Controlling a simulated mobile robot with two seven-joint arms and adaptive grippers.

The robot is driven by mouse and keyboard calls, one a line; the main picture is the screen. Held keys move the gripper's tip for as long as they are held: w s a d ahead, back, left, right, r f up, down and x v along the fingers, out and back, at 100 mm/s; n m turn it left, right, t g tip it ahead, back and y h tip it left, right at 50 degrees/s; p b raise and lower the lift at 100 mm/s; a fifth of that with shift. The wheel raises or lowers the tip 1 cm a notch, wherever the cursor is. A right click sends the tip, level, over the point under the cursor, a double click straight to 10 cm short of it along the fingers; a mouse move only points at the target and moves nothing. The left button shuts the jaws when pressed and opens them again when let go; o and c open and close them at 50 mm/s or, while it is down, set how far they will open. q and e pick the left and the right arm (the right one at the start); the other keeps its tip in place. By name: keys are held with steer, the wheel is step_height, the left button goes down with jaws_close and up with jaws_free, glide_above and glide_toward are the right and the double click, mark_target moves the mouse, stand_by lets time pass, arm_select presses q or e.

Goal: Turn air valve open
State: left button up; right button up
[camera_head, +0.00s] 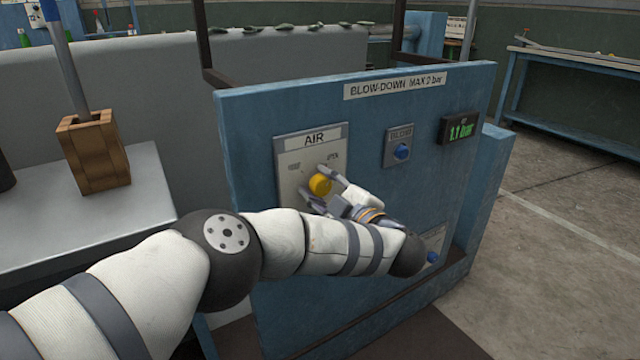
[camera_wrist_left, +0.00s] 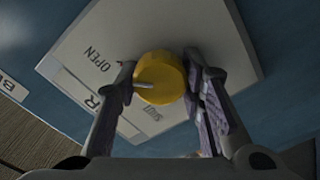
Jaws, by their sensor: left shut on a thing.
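The air valve is a round yellow knob (camera_head: 319,184) on a pale plate (camera_head: 290,160) headed AIR, on the blue panel. My left gripper (camera_head: 316,181) is shut on this knob, one finger on each side. In the left wrist view the yellow knob (camera_wrist_left: 165,72) sits between the two fingers (camera_wrist_left: 161,78). Its grey pointer (camera_wrist_left: 144,86) points left in that picture, between the printed words OPEN (camera_wrist_left: 98,58) and SHUT (camera_wrist_left: 137,115). My right gripper is not in view.
The blue panel (camera_head: 400,225) also carries a blue BLOW button (camera_head: 402,151) and a display (camera_head: 460,129) reading about 1.1 bar. Open floor lies to the right.

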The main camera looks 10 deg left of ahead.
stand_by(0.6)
arm_select(q)
steer(key=o, duration=1.2)
steer(key=v, duration=1.2)
steer(key=shift+d, duration=0.1)
